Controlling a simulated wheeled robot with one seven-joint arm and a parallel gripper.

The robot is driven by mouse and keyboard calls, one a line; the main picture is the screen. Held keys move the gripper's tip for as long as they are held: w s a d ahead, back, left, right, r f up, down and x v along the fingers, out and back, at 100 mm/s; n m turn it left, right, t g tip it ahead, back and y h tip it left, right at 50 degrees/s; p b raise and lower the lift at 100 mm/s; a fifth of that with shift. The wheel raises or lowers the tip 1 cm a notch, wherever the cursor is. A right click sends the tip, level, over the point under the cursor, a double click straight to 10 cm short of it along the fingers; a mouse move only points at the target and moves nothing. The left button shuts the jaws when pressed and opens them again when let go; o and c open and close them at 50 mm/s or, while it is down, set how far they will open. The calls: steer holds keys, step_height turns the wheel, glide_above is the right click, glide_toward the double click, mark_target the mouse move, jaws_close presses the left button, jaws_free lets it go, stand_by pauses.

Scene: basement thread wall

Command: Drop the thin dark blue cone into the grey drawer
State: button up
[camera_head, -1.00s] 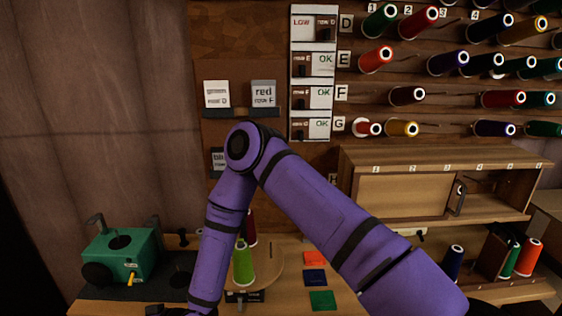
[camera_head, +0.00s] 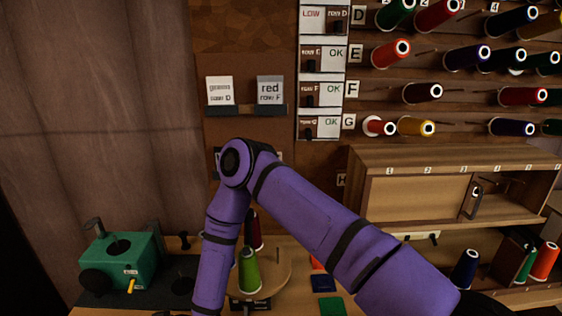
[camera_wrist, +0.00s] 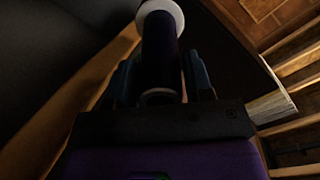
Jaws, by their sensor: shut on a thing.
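In the wrist view my gripper (camera_wrist: 160,84) is shut on a thin dark cone (camera_wrist: 160,45) with a pale round end. The cone lies between the two fingers, and its colour is very dark in this light. In the head view my arm reaches down past the bottom edge, so the gripper and the held cone are out of that picture. I cannot make out a grey drawer for certain in either view. A dark grey surface fills the left of the wrist view, but I cannot tell what it is.
A round wooden turntable (camera_head: 281,276) holds a green cone (camera_head: 249,272) and a dark red cone (camera_head: 253,230). A green machine (camera_head: 118,262) stands at the left. A wooden cabinet (camera_head: 415,191) and a wall of thread cones (camera_head: 423,92) fill the right. Slatted wood shows right in the wrist view.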

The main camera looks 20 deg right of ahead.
steer(key=shift+f, duration=0.2)
steer(key=o, duration=1)
steer(key=shift+c, duration=0.2)
steer(key=v, duration=1)
steer(key=shift+d, duration=0.4)
steer(key=shift+s, duration=0.15)
steer(key=shift+s, duration=0.1)
